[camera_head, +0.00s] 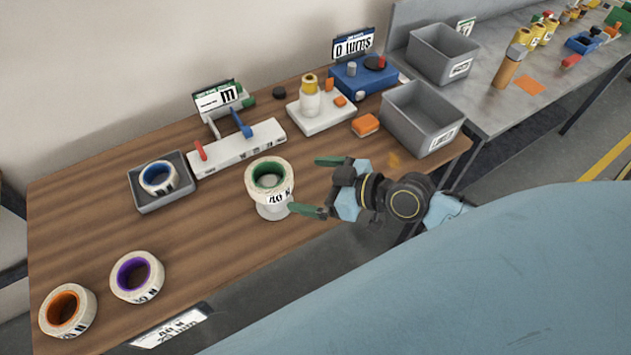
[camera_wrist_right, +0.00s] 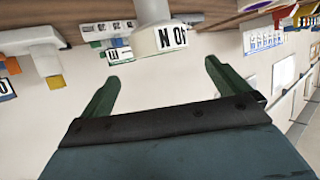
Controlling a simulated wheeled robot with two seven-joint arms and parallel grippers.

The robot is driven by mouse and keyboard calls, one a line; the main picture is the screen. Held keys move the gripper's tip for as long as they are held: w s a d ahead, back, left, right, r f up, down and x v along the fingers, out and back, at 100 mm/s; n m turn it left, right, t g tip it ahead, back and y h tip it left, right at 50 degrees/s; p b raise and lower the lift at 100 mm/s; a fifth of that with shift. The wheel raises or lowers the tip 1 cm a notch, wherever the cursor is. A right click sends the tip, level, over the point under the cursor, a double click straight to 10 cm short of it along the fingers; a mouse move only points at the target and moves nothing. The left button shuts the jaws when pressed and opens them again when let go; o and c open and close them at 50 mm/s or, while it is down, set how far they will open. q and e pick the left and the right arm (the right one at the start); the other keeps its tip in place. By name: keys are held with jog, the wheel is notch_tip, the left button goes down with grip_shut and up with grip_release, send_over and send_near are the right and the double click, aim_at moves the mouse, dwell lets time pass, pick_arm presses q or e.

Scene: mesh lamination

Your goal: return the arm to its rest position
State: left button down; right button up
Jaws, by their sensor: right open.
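My right gripper (camera_head: 312,186) comes in from the right over the wooden table, its green fingers spread open and empty. The fingers lie just to the right of a white tape roll with a green core (camera_head: 270,182), which sits on a small white stand (camera_head: 275,211). In the right wrist view my open green fingers (camera_wrist_right: 160,85) show below the same roll (camera_wrist_right: 165,38), labelled 40 N, with nothing between them. I cannot tell whether the lower finger touches the roll. My left gripper is not in view.
Rolls with orange (camera_head: 67,310) and purple (camera_head: 137,276) cores lie at the table's left. A blue-core roll (camera_head: 158,178) sits in a grey tray (camera_head: 147,203). Grey bins (camera_head: 400,120) stand at the right end. The table's front middle is mostly clear.

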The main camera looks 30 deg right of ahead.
jog(key=shift+s, duration=0.1)
dwell(0.5)
jog(key=s+d+f+m+g+h, duration=0.1)
jog(key=s+f+m+g+h, duration=0.2)
jog(key=s, duration=0.5)
jog(key=s+d+f+m+g+h, duration=0.1)
jog(key=s+m+g+h, duration=0.1)
jog(key=s+g+h, duration=0.45)
jog(key=s+f+y+b, duration=0.1)
jog(key=s+f+b, duration=0.1)
jog(key=f, duration=1.3)
jog(key=s+f+y+b, duration=0.1)
jog(key=s+f+b, duration=0.1)
jog(key=f, duration=1.3)
jog(key=s+d+f+b, duration=0.3)
jog(key=s+f+b, duration=0.1)
jog(key=s+f, duration=1)
notch_tip(320, 180, down, 3)
jog(key=shift+s+r, duration=0.1)
jog(key=shift+s, duration=0.25)
jog(key=shift+g+h, duration=0.25)
